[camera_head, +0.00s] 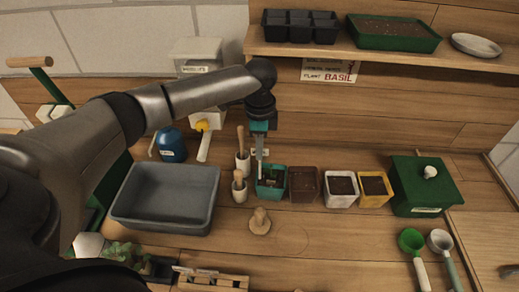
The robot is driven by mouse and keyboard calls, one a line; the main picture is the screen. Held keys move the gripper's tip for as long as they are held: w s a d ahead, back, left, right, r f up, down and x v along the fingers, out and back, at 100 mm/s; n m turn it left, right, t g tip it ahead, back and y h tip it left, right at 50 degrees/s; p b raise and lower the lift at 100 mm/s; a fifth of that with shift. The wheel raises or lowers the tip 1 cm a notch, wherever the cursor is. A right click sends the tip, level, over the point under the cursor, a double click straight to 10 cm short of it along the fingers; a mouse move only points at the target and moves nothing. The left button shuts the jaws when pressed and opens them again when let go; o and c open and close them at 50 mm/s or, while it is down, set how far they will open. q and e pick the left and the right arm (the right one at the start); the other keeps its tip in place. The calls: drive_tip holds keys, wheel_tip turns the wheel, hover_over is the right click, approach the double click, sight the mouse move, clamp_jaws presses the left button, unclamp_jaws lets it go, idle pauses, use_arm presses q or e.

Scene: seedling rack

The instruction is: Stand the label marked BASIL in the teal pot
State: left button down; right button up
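The teal pot (283,190) stands at the left end of a row of pots, with dark soil inside. My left gripper (259,152) points down above it and appears shut on a thin pale label (259,170). The label hangs upright, its lower end at the left part of the pot's opening. Whether it touches the soil cannot be told, and no lettering on it is readable. My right gripper is not in view.
Brown, white and yellow pots (375,188) continue the row rightward, then a green lidded box (427,188). Two small pots with wooden-handled tools (239,188) stand left, beside a grey tub (165,198). A wooden dibber (260,222) is in front. A card (330,72) reads PLANT BASIL.

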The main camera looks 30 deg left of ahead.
sight(260, 167)
use_arm(q)
drive_tip(key=shift+f, duration=1.25)
drive_tip(key=shift+f+b, duration=1.05)
drive_tip(key=shift+f, duration=1.3)
drive_tip(key=c, duration=1.5)
unclamp_jaws()
drive_tip(key=o, duration=0.5)
wheel_tip(260, 167, up, 9)
drive_tip(key=p, duration=1)
drive_tip(key=shift+r+p, duration=0.1)
drive_tip(key=shift+p, duration=0.25)
